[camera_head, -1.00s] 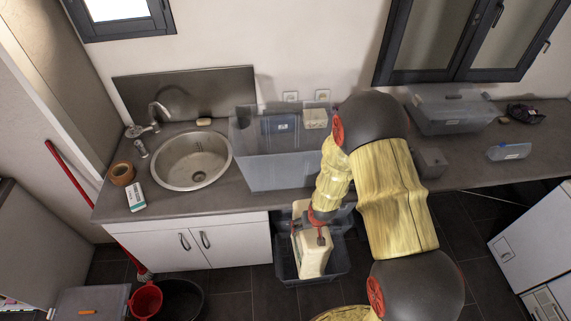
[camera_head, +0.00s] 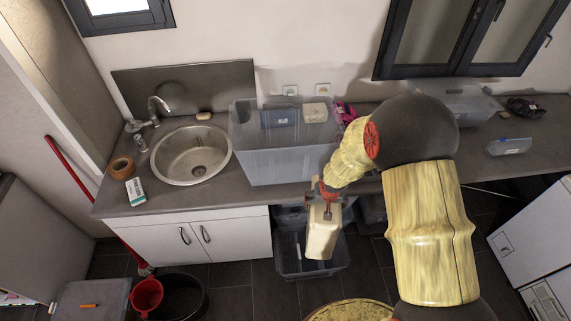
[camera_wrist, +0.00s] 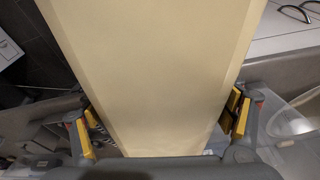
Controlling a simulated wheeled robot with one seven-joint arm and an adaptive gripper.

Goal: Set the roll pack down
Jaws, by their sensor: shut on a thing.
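The roll pack (camera_head: 323,238) is a cream, long block. My gripper (camera_head: 326,197) is shut on its upper end, and it hangs upright in front of the counter edge, above the grey open bin on the floor. In the wrist view the roll pack (camera_wrist: 155,70) fills the middle, between the yellow-padded fingers of my gripper (camera_wrist: 160,118). Its lower end overlaps the bin in the head view; I cannot tell how far above the bin it is.
The grey bin (camera_head: 290,262) stands on the dark floor. A large clear tub (camera_head: 270,165) holding a few items sits on the counter (camera_head: 235,200) beside the sink (camera_head: 190,157). A red bucket (camera_head: 147,296) and black bucket (camera_head: 183,296) stand at lower left. Counter space right of my arm is partly clear.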

